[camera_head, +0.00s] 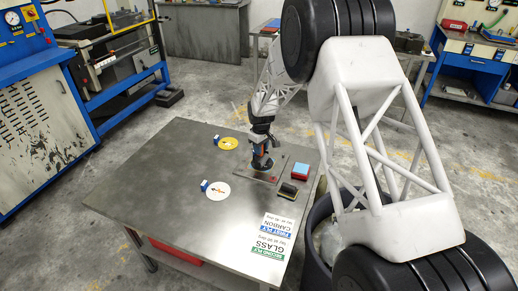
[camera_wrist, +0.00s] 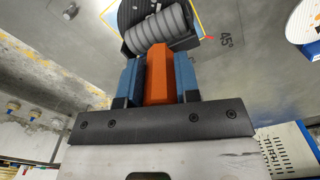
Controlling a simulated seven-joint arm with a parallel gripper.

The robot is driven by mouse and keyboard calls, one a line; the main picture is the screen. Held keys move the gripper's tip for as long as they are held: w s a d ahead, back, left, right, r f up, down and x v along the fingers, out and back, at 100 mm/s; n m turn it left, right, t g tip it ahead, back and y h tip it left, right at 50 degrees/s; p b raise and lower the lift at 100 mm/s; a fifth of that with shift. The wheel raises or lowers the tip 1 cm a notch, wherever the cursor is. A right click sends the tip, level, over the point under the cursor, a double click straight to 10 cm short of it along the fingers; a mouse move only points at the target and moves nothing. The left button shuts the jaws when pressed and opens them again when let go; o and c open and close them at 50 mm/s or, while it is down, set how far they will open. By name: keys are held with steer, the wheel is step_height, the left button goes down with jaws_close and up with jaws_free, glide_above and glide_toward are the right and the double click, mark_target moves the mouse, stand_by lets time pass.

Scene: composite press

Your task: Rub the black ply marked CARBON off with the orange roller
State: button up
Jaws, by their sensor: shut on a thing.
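My gripper (camera_wrist: 158,72) has its blue fingers shut on the orange handle of the roller (camera_wrist: 158,30), whose grey ribbed cylinder points away from the fingers. The roller is over the near edge of a round black ply (camera_wrist: 128,14); I cannot tell whether it presses on it. The ply lies on a grey plate with a yellow outline and a 45° mark. In the head view my gripper (camera_head: 262,140) is above the plate (camera_head: 272,179) near the table's far right edge. The black ply (camera_head: 262,165) is partly hidden there. No CARBON lettering is readable on it.
A yellow disc (camera_head: 228,143) and a white disc (camera_head: 215,191), each with a blue-and-white block, lie left of the plate. A red-and-blue block (camera_head: 300,171) and a black-and-yellow block (camera_head: 288,190) stand to its right. FIRST PLY CARBON (camera_head: 277,226) and SECOND PLY GLASS labels lie in front. The table's left is clear.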

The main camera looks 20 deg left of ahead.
mark_target(265, 156)
steer(key=shift+w+d, duration=0.1)
steer(key=shift+w+d+r, duration=0.15)
steer(key=shift+w+d, duration=0.45)
steer(key=shift+w, duration=0.05)
steer(key=shift+r, duration=0.1)
stand_by(0.3)
step_height(265, 156, up, 7)
stand_by(0.9)
steer(key=shift+s, duration=0.1)
stand_by(0.4)
steer(key=s+a+f, duration=0.1)
steer(key=s+a, duration=0.1)
steer(key=s, duration=0.4)
steer(key=s+a+f, duration=0.1)
steer(key=s+a, duration=0.2)
steer(key=s, duration=0.3)
steer(key=s+a+f+n, duration=0.1)
steer(key=s+a, duration=0.2)
steer(key=s, duration=0.4)
steer(key=shift+f, duration=0.2)
steer(key=w+a+f, duration=0.1)
steer(key=w+a, duration=0.9)
steer(key=w, duration=0.1)
steer(key=shift+w+a+f, duration=0.25)
steer(key=shift+w+a, duration=0.15)
